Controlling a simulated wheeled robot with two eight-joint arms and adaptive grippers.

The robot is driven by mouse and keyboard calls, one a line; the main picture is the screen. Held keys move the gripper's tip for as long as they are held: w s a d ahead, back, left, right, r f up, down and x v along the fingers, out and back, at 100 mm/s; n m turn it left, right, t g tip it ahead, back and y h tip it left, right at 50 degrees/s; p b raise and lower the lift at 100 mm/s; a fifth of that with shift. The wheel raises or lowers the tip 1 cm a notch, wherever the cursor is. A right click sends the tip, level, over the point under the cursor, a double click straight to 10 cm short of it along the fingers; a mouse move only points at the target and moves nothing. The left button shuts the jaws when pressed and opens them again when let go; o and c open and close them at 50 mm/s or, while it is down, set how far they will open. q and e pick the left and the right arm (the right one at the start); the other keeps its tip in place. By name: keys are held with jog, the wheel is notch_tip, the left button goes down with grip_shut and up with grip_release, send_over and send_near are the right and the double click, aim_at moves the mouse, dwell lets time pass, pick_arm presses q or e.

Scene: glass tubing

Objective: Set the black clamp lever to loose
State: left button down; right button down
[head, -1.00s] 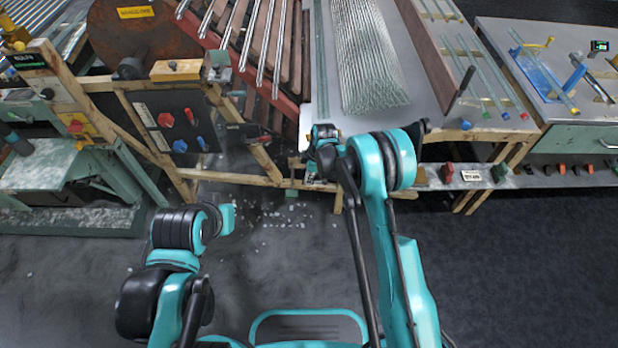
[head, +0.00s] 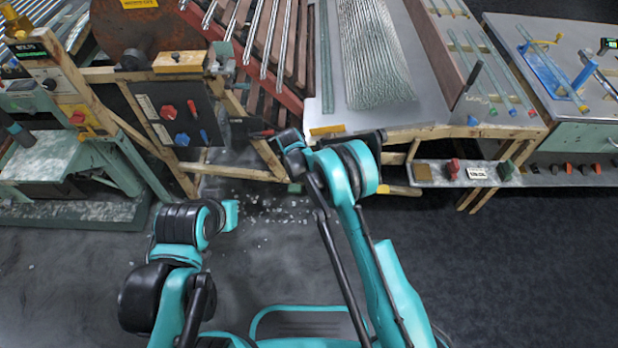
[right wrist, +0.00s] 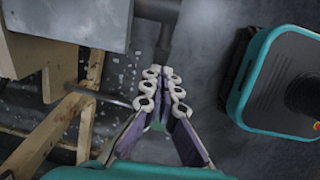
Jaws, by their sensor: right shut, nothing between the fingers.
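A black lever (head: 468,86), which looks like the clamp lever, stands tilted at the near end of a brown board (head: 440,50) on the grey table at the right. Its top leans right. I cannot tell from its angle whether it is tight or loose. My right gripper shows in the right wrist view (right wrist: 161,92), its two rows of pale fingertips close together and empty. It is well left of the lever; in the head view its fingers are hidden behind the wrist. My left arm is folded at lower left, and its gripper does not show.
The grey table (head: 335,113) carries a bundle of glass tubes (head: 375,60). A dark panel with red and blue knobs (head: 175,112) is at left. A rail with red and green knobs (head: 430,178) runs below the table. Wooden struts (right wrist: 75,115) are close left of my right gripper.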

jog(key=shift+x, duration=0.95)
jog(key=shift+d+f, duration=0.65)
jog(key=shift+f, duration=0.3)
jog(key=shift+d, duration=0.1)
jog(key=v, duration=1.2)
